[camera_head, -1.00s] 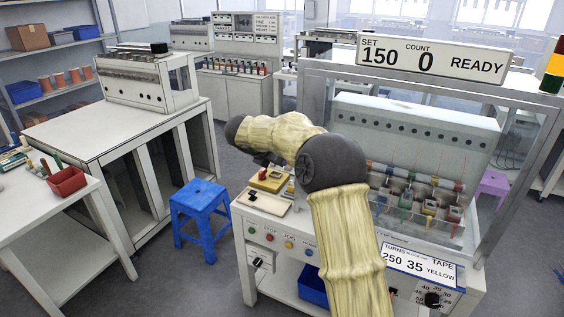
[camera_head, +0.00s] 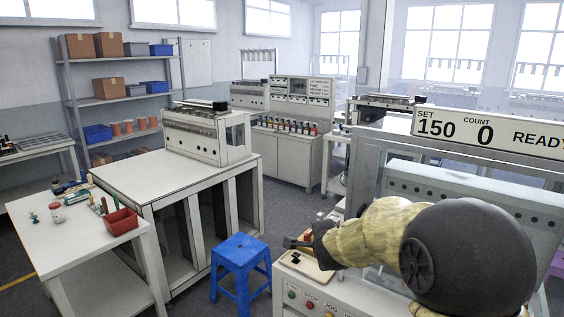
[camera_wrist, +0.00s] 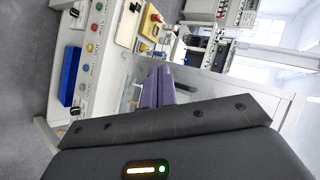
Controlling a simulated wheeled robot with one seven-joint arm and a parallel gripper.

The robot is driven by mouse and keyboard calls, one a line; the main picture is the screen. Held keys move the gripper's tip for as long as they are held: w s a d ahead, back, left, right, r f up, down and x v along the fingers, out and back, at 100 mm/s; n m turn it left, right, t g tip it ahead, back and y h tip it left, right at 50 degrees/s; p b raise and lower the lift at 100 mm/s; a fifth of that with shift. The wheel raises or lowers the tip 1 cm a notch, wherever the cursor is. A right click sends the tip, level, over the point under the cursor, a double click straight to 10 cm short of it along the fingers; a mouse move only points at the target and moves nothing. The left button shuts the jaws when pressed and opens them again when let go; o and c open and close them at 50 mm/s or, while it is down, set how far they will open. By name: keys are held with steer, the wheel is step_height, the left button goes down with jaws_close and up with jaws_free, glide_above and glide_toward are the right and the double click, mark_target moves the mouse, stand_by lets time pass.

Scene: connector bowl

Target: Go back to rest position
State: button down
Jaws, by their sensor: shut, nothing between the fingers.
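My gripper (camera_head: 292,243) points left at the end of my folded arm, above the left part of the winding machine's front ledge. In the wrist view its two purple-grey fingers (camera_wrist: 158,88) are together with nothing between them. My arm hides much of the winding machine (camera_head: 475,180) in the head view. The machine's sign reads SET 150 and COUNT 0. The wrist view shows the machine's front panel with coloured buttons (camera_wrist: 92,48) and a yellow box with a red button (camera_wrist: 152,22).
A blue stool (camera_head: 241,262) stands left of the machine. A white table (camera_head: 80,235) with a red bin (camera_head: 121,221) is at the left. A white bench (camera_head: 160,180) carries another machine (camera_head: 207,132). Shelves (camera_head: 120,75) stand behind. Grey floor lies between the benches.

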steer(key=s+d+f+n+g, duration=0.1)
steer(key=s+f+n+g, duration=0.2)
steer(key=s, duration=0.6)
steer(key=s+d+f+n+g, duration=0.2)
steer(key=s+f+n+g, duration=0.1)
steer(key=s+n, duration=0.4)
steer(key=s+d+f+n+g, duration=0.2)
steer(key=s+f+n, duration=0.3)
steer(key=s, duration=0.6)
steer(key=shift+s+f+n+g, duration=0.35)
steer(key=shift+s+n+g, duration=0.05)
steer(key=shift+n, duration=0.2)
steer(key=shift+w, duration=0.1)
